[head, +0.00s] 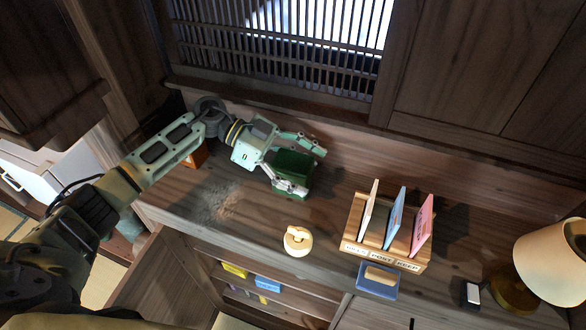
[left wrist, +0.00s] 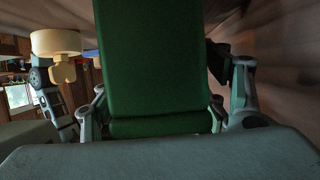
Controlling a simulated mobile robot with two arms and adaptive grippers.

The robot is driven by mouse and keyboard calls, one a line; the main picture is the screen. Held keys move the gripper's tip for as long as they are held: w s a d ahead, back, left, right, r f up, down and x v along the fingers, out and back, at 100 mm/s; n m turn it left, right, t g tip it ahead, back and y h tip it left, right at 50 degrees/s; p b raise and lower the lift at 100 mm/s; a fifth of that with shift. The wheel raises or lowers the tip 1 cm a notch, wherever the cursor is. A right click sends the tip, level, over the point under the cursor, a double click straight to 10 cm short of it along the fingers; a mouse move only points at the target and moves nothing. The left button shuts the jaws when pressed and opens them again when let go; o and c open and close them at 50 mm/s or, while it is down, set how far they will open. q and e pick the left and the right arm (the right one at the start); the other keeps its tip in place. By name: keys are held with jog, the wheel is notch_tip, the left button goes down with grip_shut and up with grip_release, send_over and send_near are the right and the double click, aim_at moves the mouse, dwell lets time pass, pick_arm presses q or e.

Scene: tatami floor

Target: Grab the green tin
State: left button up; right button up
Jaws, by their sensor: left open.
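The green tin (head: 292,167) stands on the wooden counter in the head view, towards the back. My left gripper (head: 299,164) reaches in from the left with one finger on the far side of the tin and one on the near side. Its jaws are open around the tin. In the left wrist view the green tin (left wrist: 155,70) fills the middle, between the two fingers of my left gripper (left wrist: 157,112). Whether the fingers touch it I cannot tell. My right gripper does not show.
A cream round object (head: 298,241) sits near the counter's front edge. A wooden sorter (head: 385,250) with upright cards stands right of it, a blue tray (head: 377,281) before it. A lamp (head: 552,262) stands far right. A slatted window is behind.

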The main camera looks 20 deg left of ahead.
pick_arm(q)
jog(key=shift+x, duration=0.85)
jog(key=shift+c, duration=0.2)
jog(key=c, duration=1.5)
jog(key=shift+o, duration=0.2)
jog(key=shift+r, duration=0.1)
